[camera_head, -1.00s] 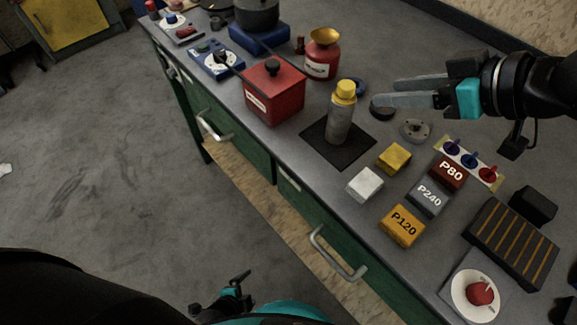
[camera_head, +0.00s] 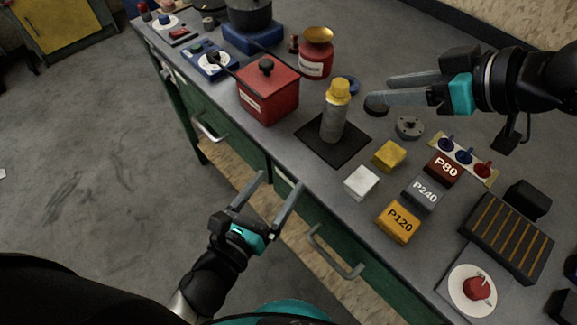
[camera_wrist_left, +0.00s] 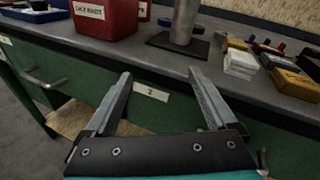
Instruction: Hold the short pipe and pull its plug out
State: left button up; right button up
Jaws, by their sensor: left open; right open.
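The short pipe (camera_head: 332,122) is a grey metal cylinder standing upright on a black mat (camera_head: 313,146) on the bench. Its yellow plug (camera_head: 339,88) sits in the top. In the left wrist view the pipe (camera_wrist_left: 185,20) shows at the top, with its plug out of frame. My left gripper (camera_head: 276,192) is open and empty, in front of the bench edge and below the pipe; it also shows in the left wrist view (camera_wrist_left: 160,80). My right gripper (camera_head: 366,90) is open, its fingers pointing left, to the right of the plug and apart from it.
A red box-shaped pot (camera_head: 268,95) stands left of the mat. White (camera_head: 361,183) and yellow (camera_head: 389,155) blocks and labelled sanding blocks (camera_head: 399,222) lie right of it. A drawer handle (camera_head: 335,253) juts from the green bench front near my left gripper.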

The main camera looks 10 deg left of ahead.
aim_at(328, 125)
pick_arm(q)
notch_tip(328, 125, up, 5)
jog(key=w+d+m+h, duration=0.2)
jog(key=d+m+h, duration=0.1)
jog(key=m, duration=0.1)
jog(key=shift+t, duration=0.3)
jog(key=x, duration=1.4)
jog(key=shift+w+a+f, duration=0.1)
jog(key=shift+w+f, duration=0.2)
jog(key=shift+w, duration=0.1)
grip_shut()
